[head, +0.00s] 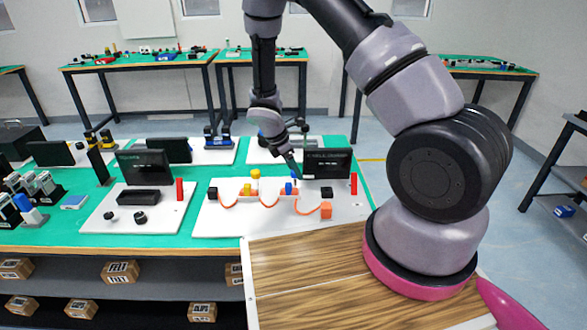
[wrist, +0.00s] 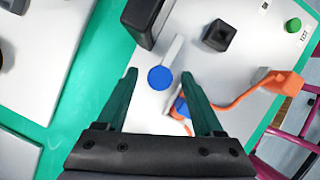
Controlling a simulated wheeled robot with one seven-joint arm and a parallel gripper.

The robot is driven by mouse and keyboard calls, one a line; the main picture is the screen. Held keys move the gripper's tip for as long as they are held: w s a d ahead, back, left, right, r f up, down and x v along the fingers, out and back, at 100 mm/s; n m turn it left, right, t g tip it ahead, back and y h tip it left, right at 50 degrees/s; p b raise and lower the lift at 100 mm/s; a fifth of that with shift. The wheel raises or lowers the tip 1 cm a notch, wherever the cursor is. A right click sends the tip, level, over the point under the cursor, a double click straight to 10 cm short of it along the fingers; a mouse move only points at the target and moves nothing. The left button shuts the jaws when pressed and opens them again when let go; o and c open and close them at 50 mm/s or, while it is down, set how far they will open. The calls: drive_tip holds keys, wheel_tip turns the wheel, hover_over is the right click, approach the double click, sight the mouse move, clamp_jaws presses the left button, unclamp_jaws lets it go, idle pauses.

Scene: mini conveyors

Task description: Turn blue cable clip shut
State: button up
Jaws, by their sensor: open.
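The blue cable clip (head: 288,188) stands on the white board in the head view, beside the orange cable (head: 268,205). In the wrist view a round blue knob (wrist: 160,77) shows with a pale bar running up and right from it. A blue block (wrist: 181,107) sits close by at the orange cable (wrist: 238,101), partly hidden by my right finger. My gripper (wrist: 160,74) is open, with the blue knob between its fingertips in the picture. No contact with the knob is visible. In the head view my gripper (head: 296,172) is just above the blue clip.
A yellow clip (head: 255,174) stands left along the cable, an orange block (head: 326,210) at its right end. A black screen (head: 327,163) and red cylinder (head: 354,184) stand behind and right. A black block (wrist: 220,35) lies beyond the knob. The board's front strip is clear.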

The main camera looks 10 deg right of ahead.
clamp_jaws()
drive_tip(key=shift+m, duration=0.3)
drive_tip(key=m, duration=0.1)
drive_tip(key=m+g, duration=0.1)
drive_tip(key=m, duration=0.1)
drive_tip(key=shift+w+m+g, duration=0.2)
drive_tip(key=shift+m+g, duration=0.1)
drive_tip(key=m, duration=0.2)
drive_tip(key=m+g, duration=0.1)
drive_tip(key=m, duration=0.1)
drive_tip(key=shift+w+g+y, duration=0.1)
drive_tip(key=shift+g+y, duration=0.2)
drive_tip(key=m+g+y, duration=0.1)
drive_tip(key=m, duration=0.4)
drive_tip(key=shift+d, duration=0.15)
drive_tip(key=shift+m+g+y, duration=0.4)
drive_tip(key=shift+m+y, duration=0.4)
drive_tip(key=shift+m, duration=1.1)
drive_tip(key=shift+d, duration=0.1)
